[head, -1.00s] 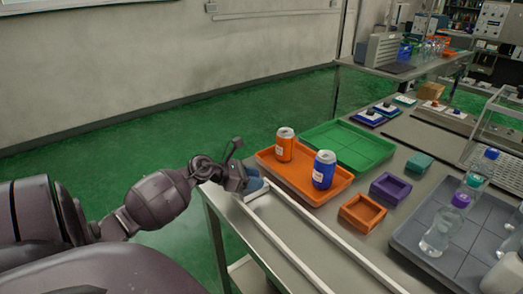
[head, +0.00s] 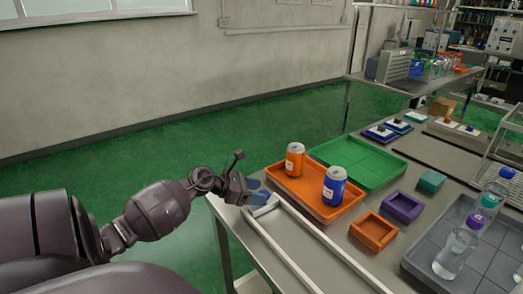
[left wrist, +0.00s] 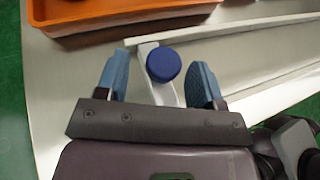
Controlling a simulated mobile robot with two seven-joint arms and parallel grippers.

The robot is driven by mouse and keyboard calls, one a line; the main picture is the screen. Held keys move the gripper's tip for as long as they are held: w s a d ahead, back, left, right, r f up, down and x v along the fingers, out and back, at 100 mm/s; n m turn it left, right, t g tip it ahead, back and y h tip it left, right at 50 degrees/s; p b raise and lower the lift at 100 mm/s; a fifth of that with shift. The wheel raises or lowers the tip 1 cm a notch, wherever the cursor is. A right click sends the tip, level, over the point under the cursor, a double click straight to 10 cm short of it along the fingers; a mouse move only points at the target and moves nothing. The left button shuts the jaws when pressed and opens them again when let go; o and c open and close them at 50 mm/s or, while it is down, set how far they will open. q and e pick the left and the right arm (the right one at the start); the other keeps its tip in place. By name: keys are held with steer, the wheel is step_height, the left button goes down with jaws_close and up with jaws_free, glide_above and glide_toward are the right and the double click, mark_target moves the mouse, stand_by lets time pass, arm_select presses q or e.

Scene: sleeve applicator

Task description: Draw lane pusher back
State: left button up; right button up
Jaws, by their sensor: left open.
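The lane pusher shows in the left wrist view as a pale bar with a round dark blue knob (left wrist: 163,65) on top. It sits at the near-left end of the lane, between two white rails (head: 296,235). My left gripper (head: 257,190) is over that end of the lane in the head view. In the left wrist view my left gripper (left wrist: 160,82) is open, with one blue finger on each side of the knob and a visible gap to both. In the head view the fingers hide the knob. My right gripper is in neither view.
An orange tray (head: 270,172) beside the lane holds an orange can (head: 295,160) and a blue can (head: 334,187).

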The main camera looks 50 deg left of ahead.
arm_select(q)
steer(key=v, duration=0.8)
steer(key=shift+s+a, duration=0.15)
steer(key=shift+s, duration=0.05)
steer(key=shift+r, duration=0.1)
